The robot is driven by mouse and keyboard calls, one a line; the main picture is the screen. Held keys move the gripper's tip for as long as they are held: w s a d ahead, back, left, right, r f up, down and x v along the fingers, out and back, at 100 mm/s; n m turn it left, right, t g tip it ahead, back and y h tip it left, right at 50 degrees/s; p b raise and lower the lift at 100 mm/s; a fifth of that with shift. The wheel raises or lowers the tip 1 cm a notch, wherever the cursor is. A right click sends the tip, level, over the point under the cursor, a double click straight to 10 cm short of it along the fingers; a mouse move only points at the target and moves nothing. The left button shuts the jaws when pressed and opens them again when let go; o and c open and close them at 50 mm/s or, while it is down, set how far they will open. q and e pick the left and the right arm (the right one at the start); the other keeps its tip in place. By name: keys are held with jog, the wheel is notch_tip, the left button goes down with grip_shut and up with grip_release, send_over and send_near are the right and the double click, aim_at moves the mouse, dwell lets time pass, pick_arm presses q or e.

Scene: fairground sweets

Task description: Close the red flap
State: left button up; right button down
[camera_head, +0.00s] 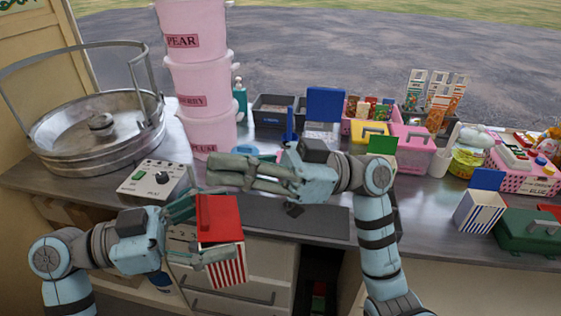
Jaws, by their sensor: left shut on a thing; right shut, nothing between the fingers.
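A red-and-white striped box (228,272) is held in my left gripper (206,234) at the counter's front edge, above the drawers. One finger crosses the striped front; the other is at the box's left side, partly hidden. The red flap (219,213) shows above the stripes as a broad red panel over the top of the box. I cannot tell whether it lies fully flat. My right gripper (216,172) is shut and empty, just above and behind the red flap in the picture, its fingers pointing left.
Pink tubs (200,85) are stacked behind the grippers. A control box (154,178) and large metal pan (95,135) stand at the left. A blue-striped box (475,213) with raised blue flap, a green case (528,231) and pink baskets (411,150) are at the right.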

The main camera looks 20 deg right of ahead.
jog(key=r+v, duration=0.1)
jog(key=v, duration=0.8)
jog(key=y, duration=0.4)
send_over(222, 213)
jog(key=d, duration=0.3)
jog(key=shift+a+f, duration=0.8)
jog(key=shift+f, duration=0.8)
jog(key=shift+a+f+h, duration=0.1)
jog(key=shift+a+h, duration=0.35)
jog(key=shift+h, duration=0.65)
jog(key=shift+a+f+h, duration=0.2)
jog(key=shift+f+h, duration=0.05)
jog(key=shift+h, duration=0.55)
